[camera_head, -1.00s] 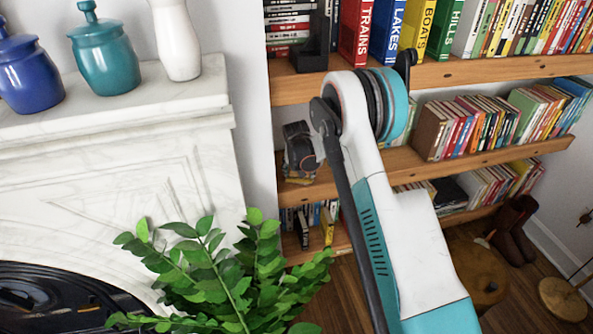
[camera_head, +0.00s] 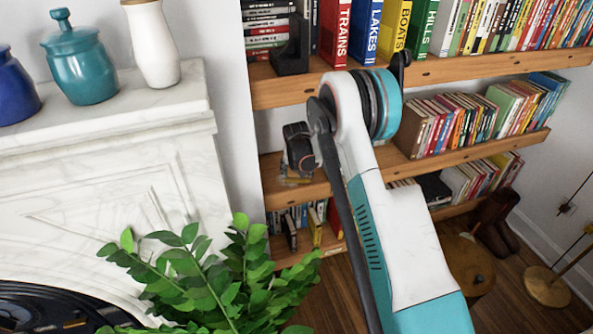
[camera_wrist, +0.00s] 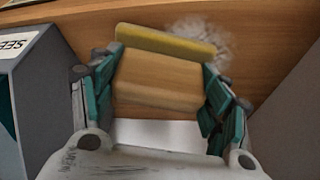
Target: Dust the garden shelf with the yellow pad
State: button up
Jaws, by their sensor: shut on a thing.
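In the wrist view the yellow pad (camera_wrist: 165,42) is the face of a tan wooden block (camera_wrist: 158,82). My gripper (camera_wrist: 162,78) is shut on the block, one teal finger on each side. The pad is at a wooden shelf board (camera_wrist: 75,28); I cannot tell whether it touches. A pale grey dust patch (camera_wrist: 217,42) shows beyond the pad and to its right, partly hidden by it. In the head view my arm reaches to the left end of the middle shelf (camera_head: 328,188), where the dark wrist hides much of the pad.
Books (camera_head: 440,122) fill the middle shelf's right part. The upper shelf (camera_head: 460,70) is above. A leafy plant (camera_head: 210,275) and white mantel (camera_head: 110,120) are left.

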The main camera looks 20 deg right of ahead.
jog(key=shift+d, duration=1.75)
jog(key=shift+w, duration=1)
jog(key=shift+a+r, duration=0.1)
jog(key=shift+a, duration=5.6)
jog(key=shift+w, duration=1.15)
jog(key=shift+s+d+f, duration=0.1)
jog(key=shift+d+f, duration=0.1)
jog(key=shift+d, duration=1.8)
jog(key=shift+d+r, duration=0.15)
jog(key=shift+d, duration=3.55)
jog(key=shift+r, duration=0.15)
